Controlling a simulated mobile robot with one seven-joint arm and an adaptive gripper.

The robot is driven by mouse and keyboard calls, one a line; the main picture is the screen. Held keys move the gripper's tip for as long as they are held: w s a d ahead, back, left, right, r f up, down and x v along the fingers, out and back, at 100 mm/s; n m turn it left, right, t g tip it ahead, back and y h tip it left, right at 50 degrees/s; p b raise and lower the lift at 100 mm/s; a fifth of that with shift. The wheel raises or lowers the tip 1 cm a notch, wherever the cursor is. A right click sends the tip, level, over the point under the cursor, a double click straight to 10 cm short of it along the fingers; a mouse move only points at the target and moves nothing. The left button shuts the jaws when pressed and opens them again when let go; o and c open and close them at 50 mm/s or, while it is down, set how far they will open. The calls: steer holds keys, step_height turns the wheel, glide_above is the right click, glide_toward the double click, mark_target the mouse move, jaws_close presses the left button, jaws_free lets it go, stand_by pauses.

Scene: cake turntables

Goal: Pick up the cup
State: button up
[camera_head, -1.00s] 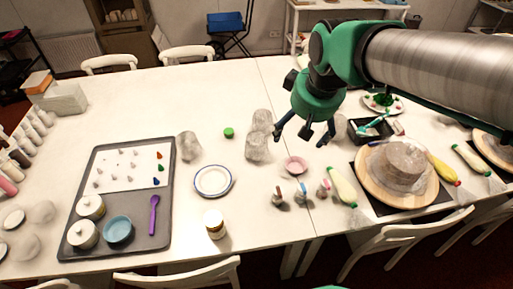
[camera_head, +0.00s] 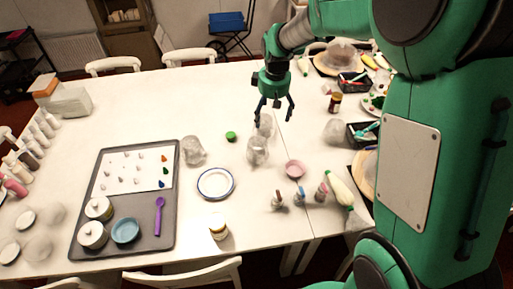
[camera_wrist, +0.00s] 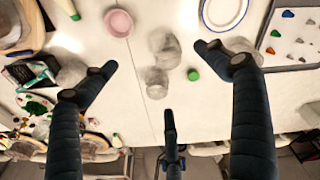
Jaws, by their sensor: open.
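Two clear, blurry cups stand close together near the middle of the table: a nearer cup (camera_head: 258,152) and a farther cup (camera_head: 265,125). A third clear cup (camera_head: 193,151) stands to the left. My gripper (camera_head: 274,112) is above the table, at the farther cup in the head view, with its fingers pointing down, spread and empty. In the wrist view, two clear cups, one upper (camera_wrist: 165,48) and one lower (camera_wrist: 156,84), show between the spread fingers, not held. Which cup is meant I cannot tell.
A green cap (camera_head: 231,135) lies between the cups. A white plate (camera_head: 215,183) and a pink bowl (camera_head: 294,169) are nearby. A grey tray (camera_head: 140,145) with paint pots is at left. My arm hides much of the right side.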

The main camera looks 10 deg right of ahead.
steer(key=n+g+p, duration=0.1)
steer(key=n+p, duration=0.1)
glide_above(257, 151)
steer(key=d, duration=0.2)
step_height(257, 151, down, 9)
steer(key=w+f+n+p, duration=0.1)
steer(key=w+f, duration=0.1)
steer(key=f, duration=0.3)
steer(key=w+a+f+g+p, duration=0.1)
steer(key=f, duration=0.5)
steer(key=shift+w+a+f+n+p, duration=0.25)
steer(key=shift+w+f+n+p, duration=0.05)
steer(key=shift+w+n+p, duration=0.1)
steer(key=shift+f, duration=4.3)
steer(key=shift+w+d+f+b, duration=0.1)
steer(key=shift+f+b, duration=0.15)
steer(key=shift+f, duration=1.05)
steer(key=shift+w+d+f+b, duration=0.1)
steer(key=shift+f+b, duration=0.1)
steer(key=shift+f, duration=1.1)
